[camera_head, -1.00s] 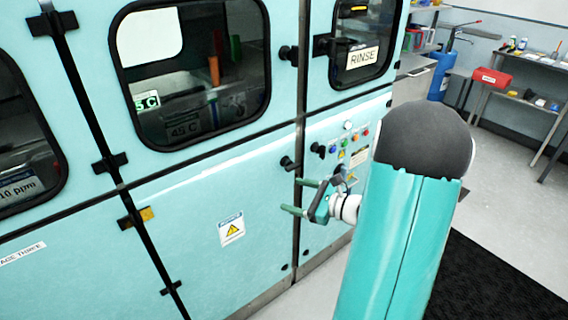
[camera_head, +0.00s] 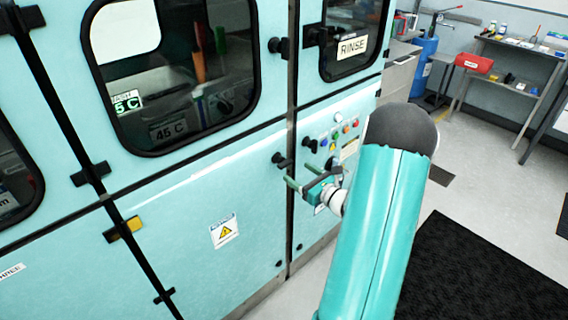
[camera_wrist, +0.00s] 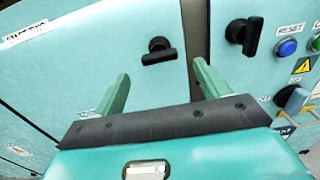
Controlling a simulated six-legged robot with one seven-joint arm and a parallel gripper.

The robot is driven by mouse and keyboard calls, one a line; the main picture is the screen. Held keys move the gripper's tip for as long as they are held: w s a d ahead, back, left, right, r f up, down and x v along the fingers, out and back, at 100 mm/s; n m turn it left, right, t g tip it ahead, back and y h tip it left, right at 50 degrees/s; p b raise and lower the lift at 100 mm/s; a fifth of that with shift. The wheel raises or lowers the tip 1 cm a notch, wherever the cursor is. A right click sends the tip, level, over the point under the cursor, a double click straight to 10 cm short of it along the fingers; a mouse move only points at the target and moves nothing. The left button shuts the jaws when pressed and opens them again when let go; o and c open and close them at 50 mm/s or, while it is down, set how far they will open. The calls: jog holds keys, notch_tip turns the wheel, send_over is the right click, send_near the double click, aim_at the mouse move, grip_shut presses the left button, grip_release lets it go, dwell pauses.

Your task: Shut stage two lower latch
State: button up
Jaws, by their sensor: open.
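A black latch (camera_head: 281,158) sits at the upper right edge of the pale blue lower door (camera_head: 180,215), beside the dark gap. In the wrist view, this latch (camera_wrist: 158,50) has its handle lying roughly sideways, left of the gap. No readable name marks it as stage two. My gripper (camera_head: 299,177) is open and empty just below and right of the latch in the head view. In the wrist view, the green fingers of my gripper (camera_wrist: 160,72) stand apart, with the latch just beyond and between their tips. I see no contact.
A second black latch (camera_wrist: 243,35) is right of the gap, its handle more upright. Close to it are a blue reset button (camera_wrist: 287,48) and other panel controls. A yellow warning label (camera_head: 224,231) is on the lower door. Open floor and a black mat (camera_head: 470,275) lie right.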

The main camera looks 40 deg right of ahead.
aim_at(288, 165)
jog(key=w, duration=0.7)
jog(key=shift+w+a, duration=0.1)
jog(key=shift+w, duration=0.15)
jog(key=c, duration=1)
